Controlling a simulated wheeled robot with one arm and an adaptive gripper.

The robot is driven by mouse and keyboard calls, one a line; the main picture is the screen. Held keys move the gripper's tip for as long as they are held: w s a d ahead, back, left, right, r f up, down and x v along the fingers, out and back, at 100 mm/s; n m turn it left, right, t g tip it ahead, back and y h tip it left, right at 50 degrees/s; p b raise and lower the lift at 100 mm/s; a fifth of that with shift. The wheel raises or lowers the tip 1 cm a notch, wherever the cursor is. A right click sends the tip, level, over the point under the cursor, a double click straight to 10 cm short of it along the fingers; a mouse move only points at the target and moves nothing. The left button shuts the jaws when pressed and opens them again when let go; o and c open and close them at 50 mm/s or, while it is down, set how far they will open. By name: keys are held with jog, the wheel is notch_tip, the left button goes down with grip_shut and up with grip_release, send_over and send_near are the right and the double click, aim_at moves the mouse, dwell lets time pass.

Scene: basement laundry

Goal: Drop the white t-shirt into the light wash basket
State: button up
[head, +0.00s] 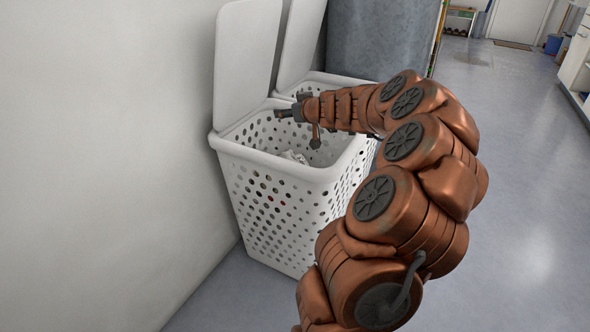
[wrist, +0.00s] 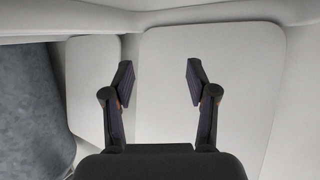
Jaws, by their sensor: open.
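A white perforated laundry basket (head: 262,165) stands against the wall with its lid (head: 245,60) raised. A crumpled whitish cloth (head: 294,157) lies inside, mostly hidden by the rim; I cannot tell if it is the white t-shirt. No label shows whether this is the light wash basket. My gripper (head: 285,113) is above the basket opening, near the raised lid. In the wrist view my gripper (wrist: 159,75) has its two fingers apart with nothing between them, facing the white lid (wrist: 245,90).
A second white basket (head: 335,80) with a raised lid (head: 302,40) stands just behind the first. A grey-blue cylinder (head: 380,40) is behind them. The white wall (head: 100,150) is close on the left. Open grey floor (head: 520,200) lies to the right.

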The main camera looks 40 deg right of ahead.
jog(key=v, duration=1.1)
jog(key=shift+s+r, duration=0.15)
jog(key=shift+s, duration=0.1)
jog(key=shift+a, duration=0.15)
jog(key=s+a+r+n+g+y+p, duration=0.1)
jog(key=a+r+g+y+p, duration=0.15)
jog(key=a+r+p, duration=0.6)
jog(key=a+r+n+g+y+p, duration=0.25)
jog(key=a+p, duration=0.25)
jog(key=a, duration=0.9)
jog(key=s+a+r+n+g+y+p, duration=0.1)
jog(key=a+r+y+p, duration=0.25)
jog(key=a+p, duration=0.6)
jog(key=s+a+r+g+h+p, duration=0.2)
jog(key=s+a+r+g+p, duration=0.25)
jog(key=s+p, duration=0.35)
jog(key=s+a+r+g+h+p, duration=0.25)
jog(key=s+a+r+p, duration=0.4)
jog(key=s, duration=0.35)
jog(key=s+d+r+m+g+p, duration=0.1)
jog(key=s+r+p, duration=0.1)
jog(key=s+p, duration=0.1)
jog(key=s+d+r+m+g+h+p, duration=0.1)
jog(key=s+d+r+p, duration=0.1)
jog(key=s, duration=0.3)
jog(key=shift+d+r+p, duration=0.3)
jog(key=shift+r+p, duration=0.05)
jog(key=shift+p, duration=0.5)
